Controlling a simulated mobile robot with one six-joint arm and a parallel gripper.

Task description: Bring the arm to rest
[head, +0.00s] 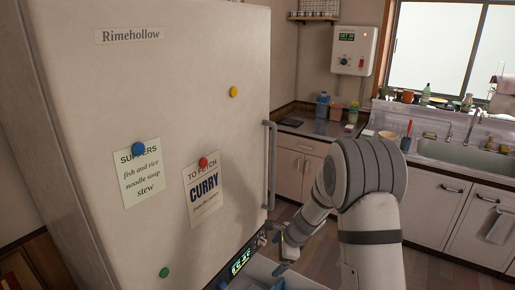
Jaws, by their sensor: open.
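My arm is bent, with its thick grey elbow high in the right middle of the head view and its forearm reaching down to the left. My gripper (281,267) is at the lower middle, small and partly dark. It is open, and I see nothing held in it. It is close to the dark panel with a lit green display (241,262), in front of the fridge's lower right side. Whether it touches anything there I cannot tell.
A large white fridge (190,65) with notes, magnets and a grey handle (270,165) fills the left. A counter (320,128) with small items and a sink (465,150) run along the back right. Some wooden floor (425,265) is clear at lower right.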

